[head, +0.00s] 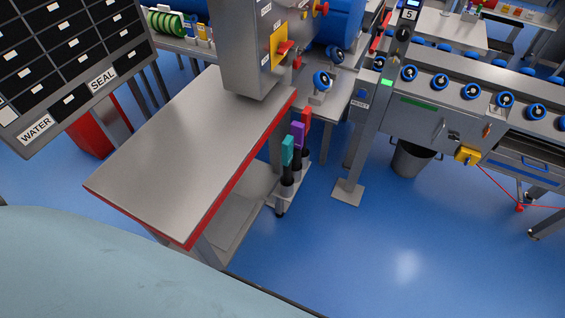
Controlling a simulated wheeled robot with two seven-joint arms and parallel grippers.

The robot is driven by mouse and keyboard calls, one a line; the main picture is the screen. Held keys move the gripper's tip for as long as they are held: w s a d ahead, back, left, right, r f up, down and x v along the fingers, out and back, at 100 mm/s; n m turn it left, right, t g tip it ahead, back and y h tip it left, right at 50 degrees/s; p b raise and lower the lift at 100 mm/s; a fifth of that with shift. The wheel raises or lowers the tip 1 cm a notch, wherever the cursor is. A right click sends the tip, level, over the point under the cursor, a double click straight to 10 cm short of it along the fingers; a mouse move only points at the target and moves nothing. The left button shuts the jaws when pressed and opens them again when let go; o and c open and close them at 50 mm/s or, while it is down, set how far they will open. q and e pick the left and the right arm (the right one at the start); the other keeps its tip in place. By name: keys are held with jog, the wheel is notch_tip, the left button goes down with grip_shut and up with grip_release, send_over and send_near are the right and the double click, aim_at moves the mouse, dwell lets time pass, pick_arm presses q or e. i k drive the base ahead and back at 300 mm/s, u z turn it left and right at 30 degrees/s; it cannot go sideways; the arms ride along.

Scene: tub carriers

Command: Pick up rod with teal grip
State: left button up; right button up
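The rod with the teal grip (287,150) stands upright in a small rack (285,199) beside the right side of the metal table. It is the nearest in a row of rods; its lower part sits in a dark holder. A rod with a purple grip (298,135) and one with a red grip (307,119) stand just behind it. Neither of my grippers shows in the head view.
The metal table (190,150) with a red edge stands left of the rods, bearing a grey machine (245,60). A roller conveyor (450,95), a post (365,130) and a grey bin (410,160) are to the right. The blue floor (400,240) in front is clear.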

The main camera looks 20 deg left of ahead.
aim_at(288, 143)
jog(key=u, duration=0.55)
jog(key=k, duration=1.25)
jog(key=z, duration=0.25)
jog(key=i, duration=0.75)
jog(key=z, duration=0.65)
jog(key=i, duration=1.2)
jog(key=u, duration=0.55)
